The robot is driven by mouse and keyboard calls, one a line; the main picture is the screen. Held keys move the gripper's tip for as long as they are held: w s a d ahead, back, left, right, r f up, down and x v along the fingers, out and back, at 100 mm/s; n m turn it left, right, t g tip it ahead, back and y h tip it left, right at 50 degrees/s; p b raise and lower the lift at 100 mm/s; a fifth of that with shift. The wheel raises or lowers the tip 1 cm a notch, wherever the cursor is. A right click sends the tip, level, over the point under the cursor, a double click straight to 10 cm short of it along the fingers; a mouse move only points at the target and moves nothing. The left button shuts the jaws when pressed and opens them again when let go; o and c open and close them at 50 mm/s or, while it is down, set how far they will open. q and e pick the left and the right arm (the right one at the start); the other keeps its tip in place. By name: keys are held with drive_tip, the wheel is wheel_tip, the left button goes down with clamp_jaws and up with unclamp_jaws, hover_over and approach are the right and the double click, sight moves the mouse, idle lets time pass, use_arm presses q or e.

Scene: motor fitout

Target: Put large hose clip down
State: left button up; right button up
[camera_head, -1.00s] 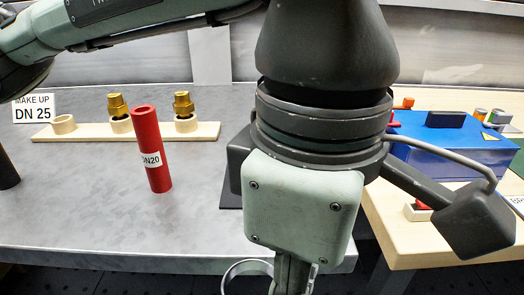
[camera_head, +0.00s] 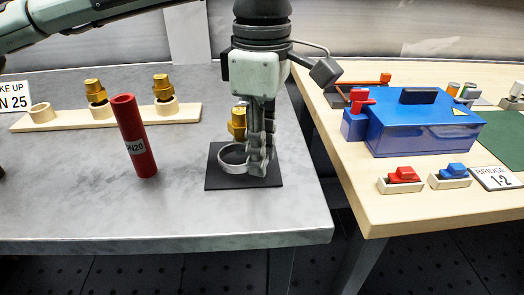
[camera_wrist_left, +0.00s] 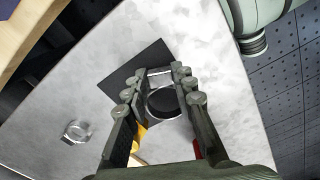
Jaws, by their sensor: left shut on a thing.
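My left gripper (camera_head: 259,165) points down over the black square mat (camera_head: 210,181) on the grey table. It is shut on the large hose clip (camera_head: 233,169), a silvery metal ring. The ring lies level over the mat, and I cannot tell whether it touches it. In the left wrist view the clip (camera_wrist_left: 162,71) shows between the fingers, with the mat (camera_wrist_left: 120,77) below. Another metal ring clip (camera_wrist_left: 77,131) lies on the table beside the mat in that view. My right gripper is not in view.
A red DN20 tube (camera_head: 133,140) stands left of the mat. A pale rack (camera_head: 67,117) holds gold fittings behind it; another gold fitting (camera_head: 237,122) is partly hidden by my gripper. A wooden table (camera_head: 365,205) with a blue box (camera_head: 420,125) is to the right, across a gap.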

use_arm(q)
drive_tip(key=shift+f, duration=0.75)
drive_tip(key=shift+f, duration=0.2)
drive_tip(key=o, duration=1)
drive_tip(key=shift+o, duration=0.2)
drive_tip(key=shift+r, duration=0.1)
wheel_tip(320, 180, up, 12)
drive_tip(key=shift+r, duration=0.15)
